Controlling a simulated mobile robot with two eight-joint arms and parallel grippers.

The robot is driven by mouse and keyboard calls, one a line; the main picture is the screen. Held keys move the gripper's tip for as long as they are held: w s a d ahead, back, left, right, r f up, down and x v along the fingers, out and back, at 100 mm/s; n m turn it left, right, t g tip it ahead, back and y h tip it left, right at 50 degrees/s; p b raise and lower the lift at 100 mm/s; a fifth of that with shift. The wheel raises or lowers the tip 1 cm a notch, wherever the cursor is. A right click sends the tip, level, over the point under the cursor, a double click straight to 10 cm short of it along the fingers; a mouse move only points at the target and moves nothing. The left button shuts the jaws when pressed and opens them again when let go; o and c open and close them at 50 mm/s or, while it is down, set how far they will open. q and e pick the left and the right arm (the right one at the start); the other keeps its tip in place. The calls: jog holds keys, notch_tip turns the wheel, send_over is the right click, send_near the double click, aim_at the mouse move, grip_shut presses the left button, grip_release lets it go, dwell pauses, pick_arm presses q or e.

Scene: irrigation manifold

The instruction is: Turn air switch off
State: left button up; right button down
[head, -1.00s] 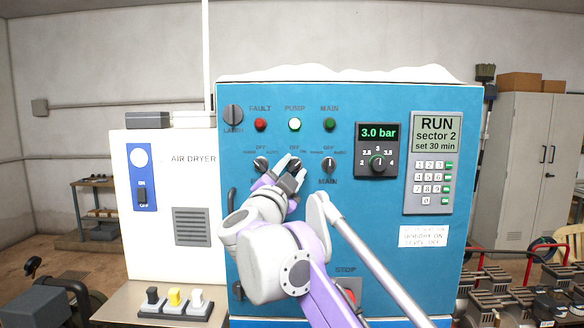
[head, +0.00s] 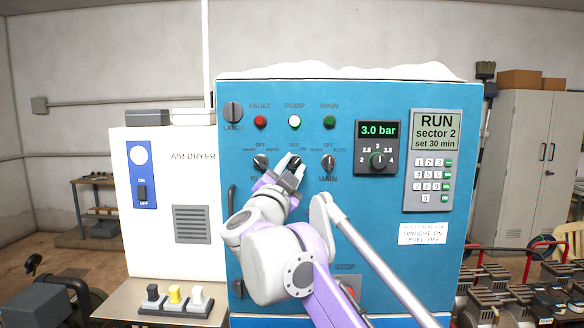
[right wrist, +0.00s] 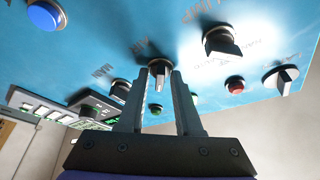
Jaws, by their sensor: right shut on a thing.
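The air switch (head: 296,160) is a small dark rotary knob, the middle one in a row on the blue control panel (head: 400,280), below the green-white PUMP lamp. Its OFF and ON marks show above it in the head view. My right gripper (head: 290,169) is shut on this knob. In the right wrist view the knob (right wrist: 160,68) sits between the two fingers of the gripper (right wrist: 161,85), beside the AIR lettering. The fingers partly cover the knob in the head view, so its exact pointing is hard to tell. My left gripper is not in view.
Similar knobs sit close on either side: the left knob (head: 261,161) and the MAIN knob (head: 328,162). A pressure dial (head: 377,160) and keypad (head: 432,175) are to the right. The white air dryer (head: 170,245) with an ON/OFF rocker (head: 142,192) stands left.

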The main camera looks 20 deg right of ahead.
jog(key=n+t, duration=0.1)
jog(key=n, duration=0.1)
jog(key=n+y, duration=0.1)
jog(key=n, duration=0.2)
jog(key=shift+s+d+t+y, duration=0.1)
jog(key=shift+d+t+y, duration=0.05)
jog(key=shift+t+y, duration=0.2)
jog(key=shift+d+f+n+t+y+p, duration=0.1)
jog(key=shift+n+t+y+p, duration=0.45)
jog(key=shift+n, duration=1)
jog(key=shift+n+t+y+p, duration=0.1)
jog(key=shift+n+t+y, duration=0.1)
jog(key=shift+n+y, duration=1)
jog(key=shift+n, duration=0.65)
jog(key=c, duration=0.9)
grip_release()
jog(key=shift+b+v, duration=1.15)
jog(key=shift+v, duration=4.25)
jog(key=shift+f, duration=0.15)
